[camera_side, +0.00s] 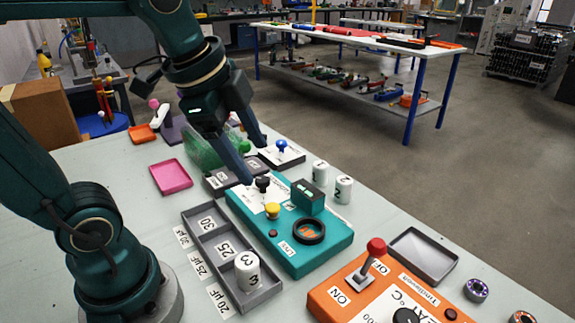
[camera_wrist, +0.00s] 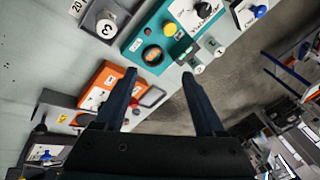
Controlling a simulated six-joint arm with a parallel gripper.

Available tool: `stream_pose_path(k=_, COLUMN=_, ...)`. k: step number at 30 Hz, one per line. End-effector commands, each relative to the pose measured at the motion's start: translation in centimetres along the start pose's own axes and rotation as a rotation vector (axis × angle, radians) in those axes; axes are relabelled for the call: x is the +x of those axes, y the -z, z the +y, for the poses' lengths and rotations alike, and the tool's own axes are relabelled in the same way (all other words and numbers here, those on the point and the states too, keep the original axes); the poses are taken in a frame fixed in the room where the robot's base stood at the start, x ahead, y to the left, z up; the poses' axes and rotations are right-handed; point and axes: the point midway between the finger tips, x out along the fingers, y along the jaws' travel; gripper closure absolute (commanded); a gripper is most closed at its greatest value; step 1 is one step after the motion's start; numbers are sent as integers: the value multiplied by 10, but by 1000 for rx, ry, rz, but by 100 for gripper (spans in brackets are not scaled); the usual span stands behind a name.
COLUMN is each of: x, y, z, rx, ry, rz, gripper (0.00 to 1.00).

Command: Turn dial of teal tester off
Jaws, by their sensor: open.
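The teal tester (camera_side: 327,246) lies on the pale table in the side view, and it shows at the top of the wrist view (camera_wrist: 136,32). Its black dial (camera_side: 262,184) stands on a white label at the far end of the tester; in the wrist view the dial (camera_wrist: 204,9) is at the top edge. I cannot tell its setting. A yellow button (camera_side: 273,211), a black-ringed round window (camera_side: 309,231) and a teal block (camera_side: 307,197) are on the same face. My gripper (camera_side: 254,163) is open and empty, its fingers pointing down above the dial's end, apart in the wrist view (camera_wrist: 158,73).
A grey compartment tray (camera_side: 190,217) holding a white numbered cylinder (camera_side: 247,270) lies left of the tester. Two white cylinders (camera_side: 320,173) stand behind it. An orange box with a red-topped lever (camera_side: 376,247) is in front right. A pink tray (camera_side: 171,177) lies back left.

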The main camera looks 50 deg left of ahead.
Motion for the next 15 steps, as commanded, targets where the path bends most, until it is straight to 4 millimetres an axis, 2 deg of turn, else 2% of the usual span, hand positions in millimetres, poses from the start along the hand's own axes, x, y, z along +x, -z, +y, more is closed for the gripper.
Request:
stream_pose_path(k=1, x=5, y=1, z=-14, rx=72, ry=-21, rz=-26, gripper=28)
stream_pose_path(k=7, x=32, y=-2, z=-63, rx=344, ry=-116, rz=-89, gripper=28)
stream_pose_path(k=12, x=68, y=-18, z=-97, rx=478, ry=-219, rz=-119, gripper=28)
stream_pose_path(k=15, x=91, y=-32, z=-110, rx=496, ry=-277, rz=-129, gripper=28)
